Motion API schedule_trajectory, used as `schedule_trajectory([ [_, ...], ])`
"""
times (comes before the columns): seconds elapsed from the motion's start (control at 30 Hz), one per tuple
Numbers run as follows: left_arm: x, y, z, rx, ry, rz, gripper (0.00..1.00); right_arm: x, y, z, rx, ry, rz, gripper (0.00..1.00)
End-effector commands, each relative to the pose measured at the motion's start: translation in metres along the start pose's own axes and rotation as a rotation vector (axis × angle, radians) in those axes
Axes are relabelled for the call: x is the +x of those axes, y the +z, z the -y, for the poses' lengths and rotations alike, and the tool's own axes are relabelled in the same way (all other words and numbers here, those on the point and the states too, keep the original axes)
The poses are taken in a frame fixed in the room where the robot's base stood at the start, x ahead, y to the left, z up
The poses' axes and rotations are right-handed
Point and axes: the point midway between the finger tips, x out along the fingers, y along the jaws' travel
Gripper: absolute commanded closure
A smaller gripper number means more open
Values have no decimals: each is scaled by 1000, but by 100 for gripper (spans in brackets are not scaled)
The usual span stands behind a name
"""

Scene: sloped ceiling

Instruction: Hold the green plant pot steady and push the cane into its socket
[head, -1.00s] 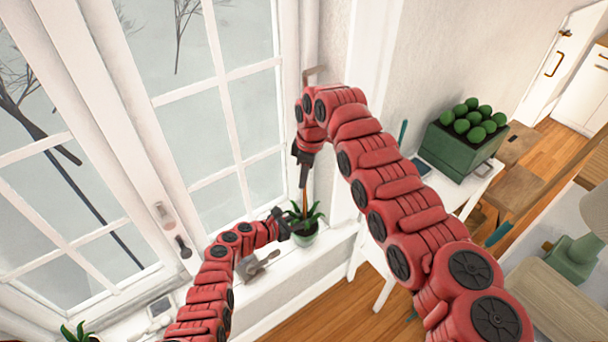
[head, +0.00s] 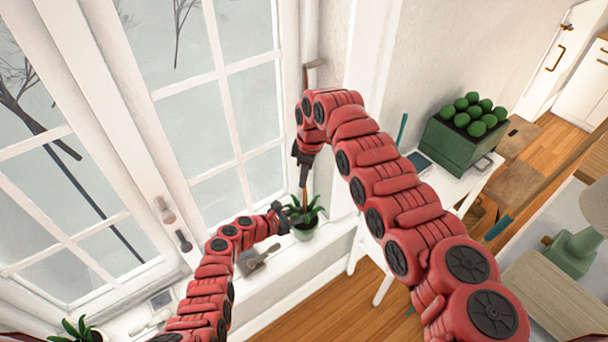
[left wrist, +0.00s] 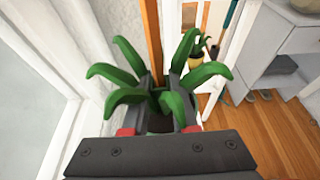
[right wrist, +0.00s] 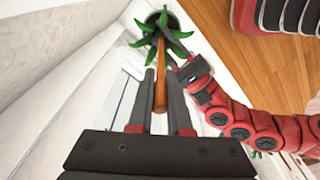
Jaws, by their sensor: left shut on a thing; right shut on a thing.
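The green plant pot (head: 306,233) stands on the white window sill, with long green leaves over its rim. My left gripper (head: 283,217) is shut on the pot from the left. In the left wrist view the leaves (left wrist: 127,58) hide much of the pot between the fingers. The brown cane (right wrist: 160,88) is in my right gripper (right wrist: 162,82), shut on it above the pot. In the head view the cane (head: 304,198) stands near upright and its lower end reaches into the leaves. Its lower end is hidden, so I cannot tell how it sits in the socket.
The window and its frame (head: 237,70) rise close behind the pot. A grey metal object (head: 254,260) lies on the sill left of it. A second plant (head: 77,330) is at lower left. A white table (head: 470,185) with a green planter box (head: 452,150) stands right.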

Motion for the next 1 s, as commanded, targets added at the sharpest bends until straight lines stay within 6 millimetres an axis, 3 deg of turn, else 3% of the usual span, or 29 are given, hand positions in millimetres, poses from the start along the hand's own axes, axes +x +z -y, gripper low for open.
schedule_trajectory([
  [0.17,0,0,0,0,-1,1,100,4,0,0,-1,0,0,100],
  [0.2,0,0,0,0,-1,1,100,5,0,0,-1,0,0,82],
  [0.4,0,0,0,0,0,1,100,5,0,0,0,0,0,49],
  [0.77,0,0,0,0,0,1,100,-1,1,0,0,0,0,49],
  [1.0,0,0,0,0,0,1,100,-46,0,-1,0,2,-1,49],
])
